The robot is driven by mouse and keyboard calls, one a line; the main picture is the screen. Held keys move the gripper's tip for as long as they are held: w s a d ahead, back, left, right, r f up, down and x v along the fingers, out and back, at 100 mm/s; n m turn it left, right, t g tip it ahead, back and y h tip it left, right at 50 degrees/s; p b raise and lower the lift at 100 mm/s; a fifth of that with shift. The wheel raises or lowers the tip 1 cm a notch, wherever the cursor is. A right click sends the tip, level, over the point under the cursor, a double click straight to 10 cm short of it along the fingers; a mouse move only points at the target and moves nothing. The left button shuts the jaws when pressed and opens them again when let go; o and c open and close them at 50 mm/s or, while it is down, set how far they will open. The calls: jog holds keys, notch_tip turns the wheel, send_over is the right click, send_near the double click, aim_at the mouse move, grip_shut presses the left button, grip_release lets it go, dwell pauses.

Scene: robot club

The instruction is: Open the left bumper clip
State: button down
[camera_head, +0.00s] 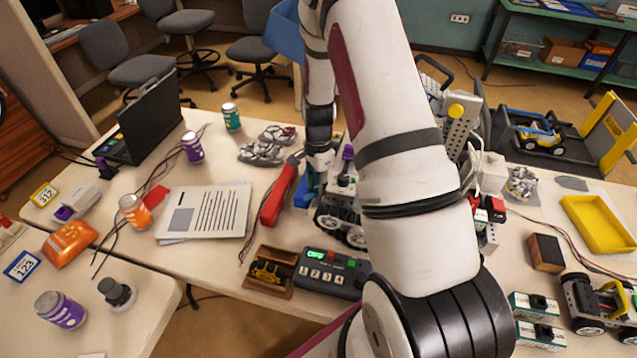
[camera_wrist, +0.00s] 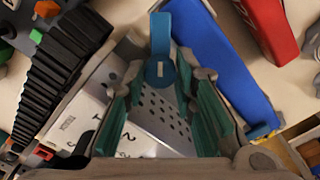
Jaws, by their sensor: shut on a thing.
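A blue clip lever (camera_wrist: 165,38) with a round pivot is between the fingertips of my gripper (camera_wrist: 161,80) in the wrist view. The fingers have teal pads and close on the lever's round end. Beside it on the right lies a long blue bumper bar (camera_wrist: 218,68). Behind the fingers is a perforated grey plate (camera_wrist: 162,112) with a numbered white part. In the head view my gripper (camera_head: 320,160) is low over the tracked club robot (camera_head: 343,222), next to its blue bumper (camera_head: 305,190). My arm hides much of that robot, and the clip cannot be made out there.
A red tool (camera_head: 279,194) lies left of the tracked robot. A keypad box (camera_head: 330,274) and a wooden tray (camera_head: 267,291) are in front. White papers (camera_head: 204,212) lie to the left. Black tracks (camera_wrist: 62,62) are close on the wrist view's left.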

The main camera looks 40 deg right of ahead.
jog(key=c, duration=1.3)
grip_release()
jog(key=shift+s, duration=0.1)
